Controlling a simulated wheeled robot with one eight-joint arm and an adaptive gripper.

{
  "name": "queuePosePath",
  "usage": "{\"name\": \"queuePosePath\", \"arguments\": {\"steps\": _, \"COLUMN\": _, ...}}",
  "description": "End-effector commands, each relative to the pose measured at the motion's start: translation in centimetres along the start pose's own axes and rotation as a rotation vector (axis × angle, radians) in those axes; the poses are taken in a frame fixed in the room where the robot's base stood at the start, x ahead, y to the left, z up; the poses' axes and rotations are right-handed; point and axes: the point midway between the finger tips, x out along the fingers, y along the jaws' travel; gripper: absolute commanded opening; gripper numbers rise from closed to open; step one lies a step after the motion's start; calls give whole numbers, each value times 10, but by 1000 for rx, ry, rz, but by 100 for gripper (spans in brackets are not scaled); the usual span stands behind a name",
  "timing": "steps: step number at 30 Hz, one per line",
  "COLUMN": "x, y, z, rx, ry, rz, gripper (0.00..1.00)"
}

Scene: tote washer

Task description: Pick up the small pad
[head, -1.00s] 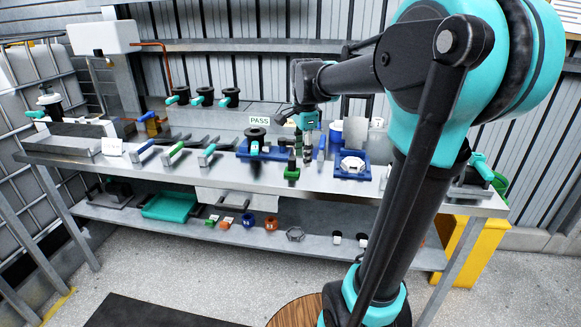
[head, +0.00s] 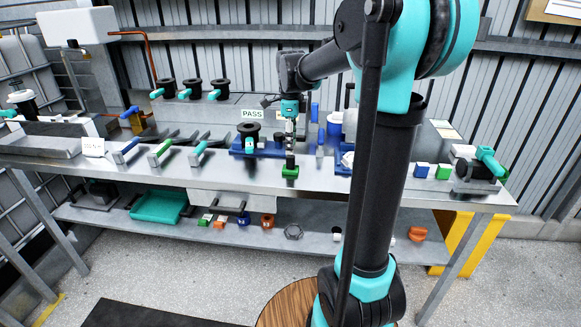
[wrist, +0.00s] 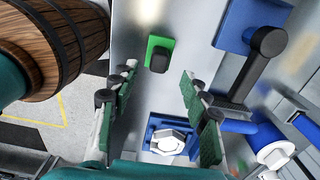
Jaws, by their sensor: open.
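A small green pad with a black grip on top (head: 290,171) sits near the front edge of the steel bench; it looks like the small pad. In the wrist view the green pad (wrist: 153,45) lies flat on the metal, ahead of the fingertips and roughly centred between them. My gripper (head: 290,130) hangs above the pad in the head view, pointing down. In the wrist view my gripper (wrist: 158,72) is open, its green-lined fingers wide apart with nothing between them. Whether the fingers touch the pad cannot be told, but they appear apart from it.
A blue fixture with a black post (wrist: 237,25) stands right of the pad in the wrist view. Green and teal handled tools (head: 160,152) lie left along the bench. The PASS sign (head: 252,114) stands behind.

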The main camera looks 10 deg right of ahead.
Motion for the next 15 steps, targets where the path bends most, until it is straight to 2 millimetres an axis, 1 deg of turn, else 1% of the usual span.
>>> {"name": "queuePosePath", "arguments": {"steps": 1, "x": 7, "y": 0, "z": 0, "rx": 0, "ry": 0, "rz": 0, "gripper": 47}}
{"name": "queuePosePath", "arguments": {"steps": 3, "x": 13, "y": 0, "z": 0, "rx": 0, "ry": 0, "rz": 0, "gripper": 47}}
{"name": "queuePosePath", "arguments": {"steps": 8, "x": 21, "y": 0, "z": 0, "rx": -1, "ry": 0, "rz": 0, "gripper": 47}}
{"name": "queuePosePath", "arguments": {"steps": 11, "x": 33, "y": 0, "z": 1, "rx": -1, "ry": 0, "rz": 0, "gripper": 47}}
{"name": "queuePosePath", "arguments": {"steps": 15, "x": 54, "y": 0, "z": 2, "rx": -1, "ry": 0, "rz": 0, "gripper": 47}}
